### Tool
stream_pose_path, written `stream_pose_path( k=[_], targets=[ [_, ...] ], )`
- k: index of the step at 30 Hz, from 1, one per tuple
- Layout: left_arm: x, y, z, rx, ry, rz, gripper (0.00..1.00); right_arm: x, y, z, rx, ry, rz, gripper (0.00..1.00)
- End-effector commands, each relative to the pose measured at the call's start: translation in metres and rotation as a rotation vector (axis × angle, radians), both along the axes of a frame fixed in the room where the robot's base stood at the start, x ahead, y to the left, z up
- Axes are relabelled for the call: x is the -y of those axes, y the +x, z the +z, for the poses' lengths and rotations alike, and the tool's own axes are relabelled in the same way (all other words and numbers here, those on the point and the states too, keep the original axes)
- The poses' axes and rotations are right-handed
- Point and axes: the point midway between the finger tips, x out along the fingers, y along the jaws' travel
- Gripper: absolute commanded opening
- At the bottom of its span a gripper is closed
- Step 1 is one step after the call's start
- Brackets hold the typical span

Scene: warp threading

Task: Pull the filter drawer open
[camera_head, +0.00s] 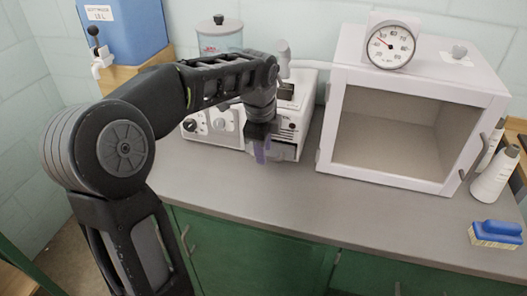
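The white machine (232,121) stands on the grey counter with a round dial and controls on its front. The filter drawer is not clearly visible; my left gripper and arm cover much of the machine's right front. A pale lower part (285,152) of that front shows beside the gripper. My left gripper (262,150) points down in front of the machine, close to its lower right front. Something purple shows at its fingertips. I cannot tell whether the fingers are open, shut, or touching the drawer. My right gripper is not in view.
A white chamber (478,88) with a clear front and a gauge (390,46) on top stands to the right. White bottles (493,178) and a blue brush (496,233) are at far right. A blue water container (125,30) stands at back left. The counter front (300,205) is clear.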

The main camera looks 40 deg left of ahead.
Motion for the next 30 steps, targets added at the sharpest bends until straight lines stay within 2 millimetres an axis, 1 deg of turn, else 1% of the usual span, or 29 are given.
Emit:
stream_pose_path(
  k=[1, 3, 12, 24, 30],
  targets=[
    [-0.0004, 0.0008, -0.0054, -0.001, 0.000, 0.000, 0.32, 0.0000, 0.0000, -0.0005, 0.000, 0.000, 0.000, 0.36],
    [-0.0007, 0.0015, -0.0094, -0.001, -0.001, 0.001, 0.32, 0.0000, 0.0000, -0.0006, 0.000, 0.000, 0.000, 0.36],
    [-0.0009, 0.0020, -0.0109, 0.000, 0.000, 0.000, 0.32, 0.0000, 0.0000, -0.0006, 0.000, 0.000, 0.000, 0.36],
    [-0.0008, 0.0019, -0.0106, 0.001, 0.000, 0.000, 0.00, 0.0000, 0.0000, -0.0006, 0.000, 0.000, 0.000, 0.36],
    [-0.0007, 0.0021, -0.0105, 0.001, 0.000, 0.000, 0.00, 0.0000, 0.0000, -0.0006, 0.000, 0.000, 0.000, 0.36]
  ],
)
